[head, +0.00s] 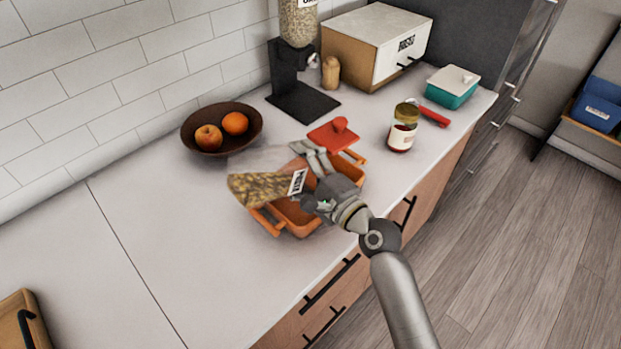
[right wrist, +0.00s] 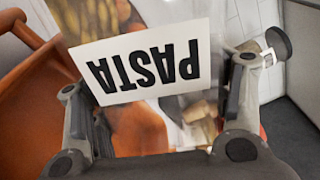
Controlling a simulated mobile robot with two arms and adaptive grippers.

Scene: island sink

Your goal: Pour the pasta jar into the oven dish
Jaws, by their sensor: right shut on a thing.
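The clear pasta jar (head: 258,185) with its white label is tilted on its side above the orange oven dish (head: 283,222). Brownish pasta lies along its lower side in the head view. My right gripper (head: 312,180) is shut on the jar. In the right wrist view, the jar's PASTA label (right wrist: 150,62) shows upside down between the fingers of my right gripper (right wrist: 155,120). The dish also shows at the left of that view (right wrist: 30,85). The jar and gripper hide much of the dish's inside. My left gripper is not in view.
A fruit bowl (head: 222,112) stands at the back left, a red sauce jar (head: 402,128) to the right. A dispenser (head: 288,85) and bread box (head: 377,45) stand at the back.

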